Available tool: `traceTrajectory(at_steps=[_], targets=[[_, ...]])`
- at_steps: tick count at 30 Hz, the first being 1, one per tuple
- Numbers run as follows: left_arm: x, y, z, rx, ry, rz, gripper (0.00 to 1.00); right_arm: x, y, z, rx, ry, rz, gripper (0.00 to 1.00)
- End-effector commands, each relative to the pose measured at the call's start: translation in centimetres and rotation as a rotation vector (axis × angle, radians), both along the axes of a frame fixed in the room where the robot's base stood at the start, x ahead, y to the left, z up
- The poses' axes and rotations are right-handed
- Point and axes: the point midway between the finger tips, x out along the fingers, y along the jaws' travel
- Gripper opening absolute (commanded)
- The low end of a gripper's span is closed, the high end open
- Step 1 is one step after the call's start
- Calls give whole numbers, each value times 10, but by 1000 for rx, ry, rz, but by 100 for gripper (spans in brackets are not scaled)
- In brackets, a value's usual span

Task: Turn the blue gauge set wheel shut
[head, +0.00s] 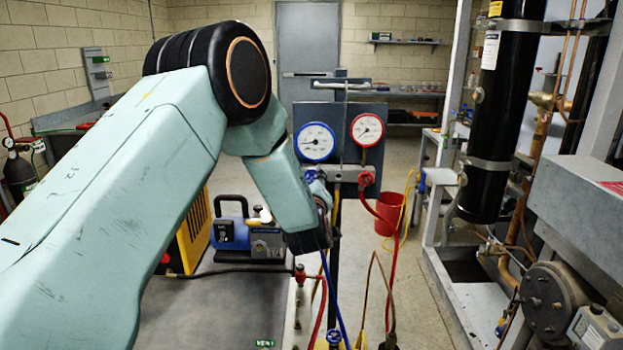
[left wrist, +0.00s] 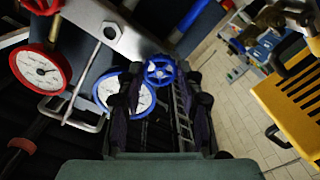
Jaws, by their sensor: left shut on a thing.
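The blue gauge set wheel (left wrist: 160,70) is a small spoked handwheel at the middle of the left wrist view. My left gripper (left wrist: 162,78) has a finger on each side of it and is shut on it. In the head view my left gripper (head: 318,190) reaches the manifold just below the blue-rimmed gauge (head: 316,142), and my arm and fingers hide much of the wheel there. How far the wheel is turned cannot be told. My right gripper is not in view.
The red wheel (head: 365,179) sits right of the blue one, below the red-rimmed gauge (head: 367,130). Red and blue hoses (head: 334,290) hang below. A blue vacuum pump (head: 250,236) stands at left. A red bucket (head: 390,212) is behind; a black cylinder (head: 497,120) stands right.

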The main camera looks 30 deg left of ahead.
Motion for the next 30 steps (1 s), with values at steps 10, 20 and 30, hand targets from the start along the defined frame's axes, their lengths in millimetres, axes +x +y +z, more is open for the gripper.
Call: traceTrajectory(at_steps=[10,20,30], targets=[[1,0,4,283,170,-2,5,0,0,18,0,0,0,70],[2,-1,5,550,333,-3,5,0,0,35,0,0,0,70],[2,-1,5,816,494,-4,5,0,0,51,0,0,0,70]])
